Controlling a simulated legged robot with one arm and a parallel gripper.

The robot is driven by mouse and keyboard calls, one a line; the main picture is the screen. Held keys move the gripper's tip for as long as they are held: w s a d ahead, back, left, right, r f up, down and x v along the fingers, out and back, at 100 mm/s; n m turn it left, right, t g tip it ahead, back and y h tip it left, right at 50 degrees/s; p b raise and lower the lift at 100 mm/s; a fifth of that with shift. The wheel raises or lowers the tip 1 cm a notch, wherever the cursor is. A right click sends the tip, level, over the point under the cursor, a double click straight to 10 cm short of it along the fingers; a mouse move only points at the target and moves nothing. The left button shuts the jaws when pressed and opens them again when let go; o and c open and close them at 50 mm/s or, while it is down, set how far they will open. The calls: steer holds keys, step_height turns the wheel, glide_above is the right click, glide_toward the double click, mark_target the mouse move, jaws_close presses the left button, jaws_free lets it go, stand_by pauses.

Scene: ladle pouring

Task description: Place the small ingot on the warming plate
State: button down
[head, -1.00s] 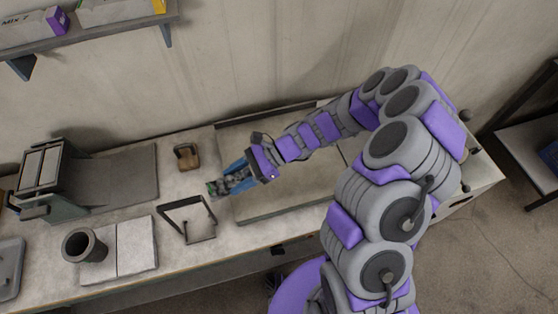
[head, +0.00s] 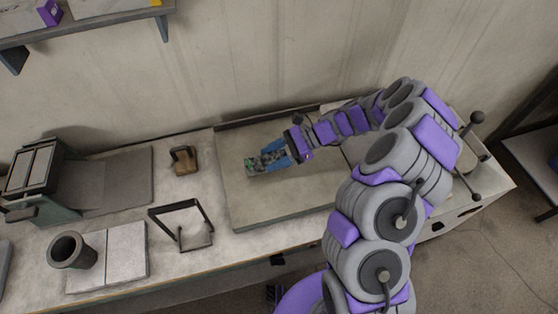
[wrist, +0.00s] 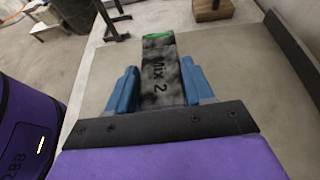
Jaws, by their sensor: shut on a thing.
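My gripper (head: 278,157) is shut on a dark grey mottled ingot (head: 258,163) with a green end. The ingot is over the large grey plate (head: 280,210) on the bench. I cannot tell whether it touches the plate or hangs a little above it.
Left of the plate stand a dark metal frame (head: 207,220), a brown block with a handle (head: 184,160), a dark cup (head: 70,250) on pale tiles (head: 122,255) and a green-grey machine (head: 35,180). A dark rail (head: 240,120) runs along the plate's back edge. The plate's front part is bare.

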steer(key=shift+w+d+f, duration=0.1)
steer(key=shift+w+d, duration=0.7)
steer(key=shift+d, duration=0.05)
steer(key=shift+f+b, duration=0.9)
steer(key=shift+f, duration=0.95)
steer(key=shift+c, duration=2.2)
jaws_free()
steer(key=shift+r, duration=0.1)
steer(key=p+v, duration=0.2)
steer(key=v, duration=1)
steer(key=shift+p, duration=0.3)
